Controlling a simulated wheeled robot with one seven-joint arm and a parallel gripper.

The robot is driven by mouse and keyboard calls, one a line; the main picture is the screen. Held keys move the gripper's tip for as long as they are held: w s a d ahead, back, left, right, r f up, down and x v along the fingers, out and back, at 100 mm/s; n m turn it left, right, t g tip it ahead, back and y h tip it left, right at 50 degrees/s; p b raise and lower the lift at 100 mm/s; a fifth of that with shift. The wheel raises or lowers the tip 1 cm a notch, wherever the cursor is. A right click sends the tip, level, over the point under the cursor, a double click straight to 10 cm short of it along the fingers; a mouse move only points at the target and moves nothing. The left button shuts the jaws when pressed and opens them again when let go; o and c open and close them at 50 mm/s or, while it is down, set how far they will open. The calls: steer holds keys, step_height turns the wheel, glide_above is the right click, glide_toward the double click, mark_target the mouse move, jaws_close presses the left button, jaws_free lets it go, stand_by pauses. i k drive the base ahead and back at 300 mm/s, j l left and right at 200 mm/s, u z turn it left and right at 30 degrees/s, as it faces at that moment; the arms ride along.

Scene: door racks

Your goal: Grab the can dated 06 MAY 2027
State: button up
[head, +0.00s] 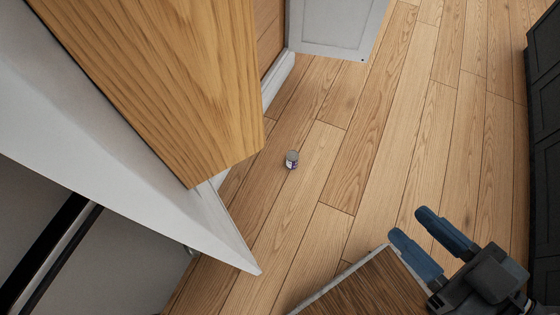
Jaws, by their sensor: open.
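A small can (291,160) with a grey top and a dark purple and white side sits on the wood floor near the middle of the head view. It is too small for me to read any date on it. My gripper (420,231) is at the lower right, with its two blue fingers apart and nothing between them. It is well to the right of and below the can in the picture, not touching it.
A wooden panel (170,70) and white cabinet edge (215,235) fill the left. An open white door (335,25) stands at the top. A dark wood surface (365,290) lies beside my gripper. Dark cabinets (545,150) line the right. Floor around the can is clear.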

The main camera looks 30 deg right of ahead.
mark_target(292, 156)
steer(key=i+l+u, duration=0.3)
steer(key=l+u, duration=0.2)
steer(key=l, duration=0.5)
steer(key=i+l+u, duration=0.1)
steer(key=l+u, duration=0.35)
steer(key=l, duration=0.55)
steer(key=k+l+u, duration=0.1)
steer(key=l+u, duration=0.4)
steer(key=l, duration=0.55)
steer(key=i+l+u, duration=0.15)
steer(key=i, duration=0.05)
